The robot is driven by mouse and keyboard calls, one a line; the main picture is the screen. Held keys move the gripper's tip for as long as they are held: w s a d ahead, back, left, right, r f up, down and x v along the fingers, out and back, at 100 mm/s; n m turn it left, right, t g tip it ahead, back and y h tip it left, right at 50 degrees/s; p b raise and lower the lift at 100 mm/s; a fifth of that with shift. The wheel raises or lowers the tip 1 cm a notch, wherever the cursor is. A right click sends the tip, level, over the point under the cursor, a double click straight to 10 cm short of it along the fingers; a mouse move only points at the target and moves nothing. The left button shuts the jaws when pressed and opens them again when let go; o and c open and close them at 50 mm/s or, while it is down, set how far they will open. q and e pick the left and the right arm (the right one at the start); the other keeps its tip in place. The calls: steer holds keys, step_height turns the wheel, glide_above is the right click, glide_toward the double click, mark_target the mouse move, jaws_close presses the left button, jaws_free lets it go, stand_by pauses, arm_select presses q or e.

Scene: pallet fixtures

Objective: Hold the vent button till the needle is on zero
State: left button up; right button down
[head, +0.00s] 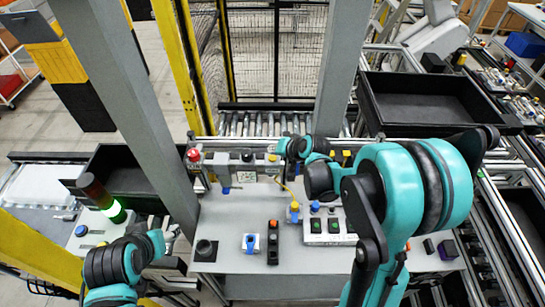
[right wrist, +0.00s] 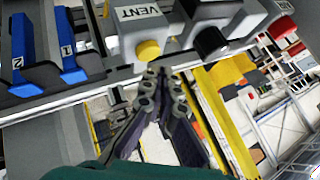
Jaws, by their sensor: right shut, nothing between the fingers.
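The vent button is a yellow round cap (right wrist: 148,50) on a grey housing marked VENT (right wrist: 138,15) in the right wrist view. It also shows as a small yellow spot (head: 272,157) at the back of the bench in the head view. My right gripper (right wrist: 160,72) is shut and empty, its fingertips just beside the button's lower edge. I cannot tell whether they touch it. In the head view the right gripper (head: 283,150) is at the housing, fingertips mostly hidden. My left gripper (head: 170,236) is at the lower left, its fingers too small to judge. I cannot make out a gauge needle.
A black knob (right wrist: 210,40) and a red button (right wrist: 283,28) stand beside the vent housing. Blue levers (right wrist: 72,50) are on its other side. A grey post (head: 140,110) rises left of the bench.

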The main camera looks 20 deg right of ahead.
mark_target(274, 158)
steer(key=shift+f, duration=0.1)
steer(key=shift+f+b, duration=0.3)
steer(key=shift+b, duration=0.25)
steer(key=shift+f+b, duration=0.5)
steer(key=shift+b, duration=0.05)
stand_by(0.7)
steer(key=shift+r, duration=0.1)
stand_by(3.8)
steer(key=shift+r+p, duration=0.6)
steer(key=shift+r, duration=0.25)
steer(key=shift+r, duration=0.1)
steer(key=shift+r+p, duration=1.75)
steer(key=shift+r, duration=0.7)
steer(key=shift+f, duration=0.15)
